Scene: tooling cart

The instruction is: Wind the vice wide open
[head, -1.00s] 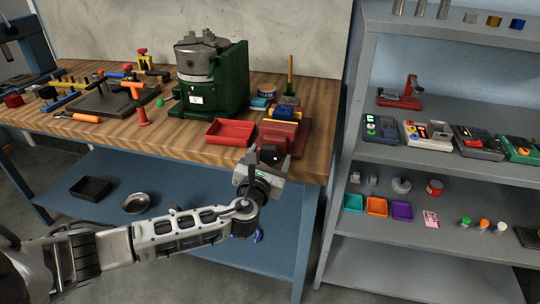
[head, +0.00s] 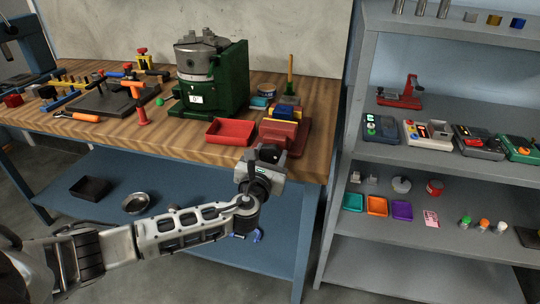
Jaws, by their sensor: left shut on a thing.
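The red vice (head: 282,130) sits at the right front of the wooden bench, with a blue piece (head: 284,113) at its top. My left gripper (head: 267,154) is at the vice's front, by the bench's front edge. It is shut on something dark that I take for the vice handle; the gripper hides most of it. The vice's screw is hidden behind the gripper, and the jaw gap is too small to tell. My right gripper is not in view.
A red tray (head: 230,132) lies just left of the vice, and a green machine (head: 232,85) stands behind it. Grey shelving (head: 385,155) with several small goods stands close on the right. The floor space before the bench holds my left arm.

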